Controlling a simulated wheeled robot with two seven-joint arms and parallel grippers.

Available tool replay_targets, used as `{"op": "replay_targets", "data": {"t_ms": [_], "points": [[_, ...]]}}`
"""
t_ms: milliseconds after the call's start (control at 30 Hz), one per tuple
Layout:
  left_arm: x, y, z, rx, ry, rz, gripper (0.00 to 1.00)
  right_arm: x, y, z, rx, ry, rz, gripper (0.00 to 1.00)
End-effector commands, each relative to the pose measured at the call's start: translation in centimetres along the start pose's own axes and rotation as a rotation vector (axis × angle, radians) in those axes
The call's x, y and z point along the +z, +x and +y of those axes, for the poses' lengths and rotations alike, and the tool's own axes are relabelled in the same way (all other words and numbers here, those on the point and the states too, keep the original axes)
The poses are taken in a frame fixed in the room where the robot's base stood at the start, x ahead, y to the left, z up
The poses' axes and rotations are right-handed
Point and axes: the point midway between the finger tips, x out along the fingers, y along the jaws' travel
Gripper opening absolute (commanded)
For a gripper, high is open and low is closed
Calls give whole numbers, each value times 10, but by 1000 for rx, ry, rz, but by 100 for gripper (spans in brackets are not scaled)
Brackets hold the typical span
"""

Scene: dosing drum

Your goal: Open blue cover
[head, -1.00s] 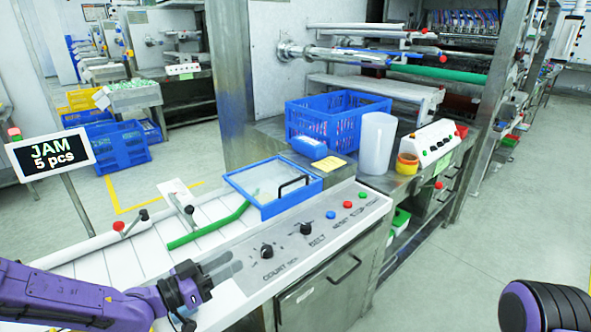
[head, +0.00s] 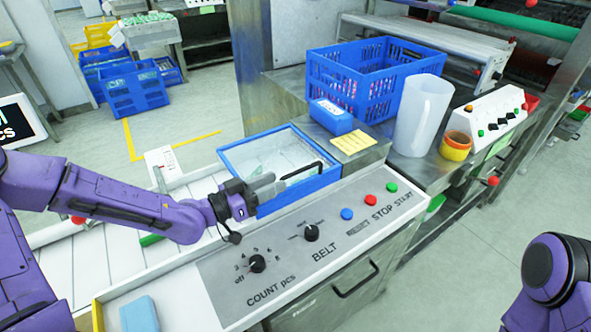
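The blue cover (head: 304,191) is a blue frame with a clear pane. It lies over the belt channel, to the left of the control panel, and looks closed. Its black handle (head: 306,171) is on the near side. My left gripper (head: 270,190) is at the cover's near left part, with its grey fingers just left of the handle. The fingers overlap in this view, so I cannot tell their gap or whether they touch the cover. My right gripper is out of view; only a purple part of my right arm shows at the lower right.
The control panel (head: 290,262) has two black knobs and blue, red and green buttons. Behind it are a blue crate (head: 365,75), a small blue box (head: 331,116), a yellow note (head: 353,142), a white cylinder (head: 420,115) and yellow-orange rings (head: 456,145). A light blue block (head: 139,314) lies at the lower left.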

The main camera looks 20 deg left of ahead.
Motion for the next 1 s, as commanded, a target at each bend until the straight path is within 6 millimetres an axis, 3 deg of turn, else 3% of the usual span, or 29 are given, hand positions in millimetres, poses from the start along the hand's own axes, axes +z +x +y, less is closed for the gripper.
{"op": "replay_targets", "data": {"t_ms": [100, 300, 633, 667, 767, 1000], "points": [[3, 32, -4, 0, -2, -12, 38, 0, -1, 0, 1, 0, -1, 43], [4, 66, -7, -2, -6, -12, 38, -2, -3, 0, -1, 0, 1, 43], [4, 72, -8, -5, -7, -8, 38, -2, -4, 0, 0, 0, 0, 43], [4, 72, -8, -5, -7, -8, 32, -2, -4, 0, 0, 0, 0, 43], [4, 72, -8, -4, -7, -8, 0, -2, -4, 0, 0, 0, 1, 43], [3, 72, -6, -2, -10, -10, 0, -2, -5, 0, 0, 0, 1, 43]]}}
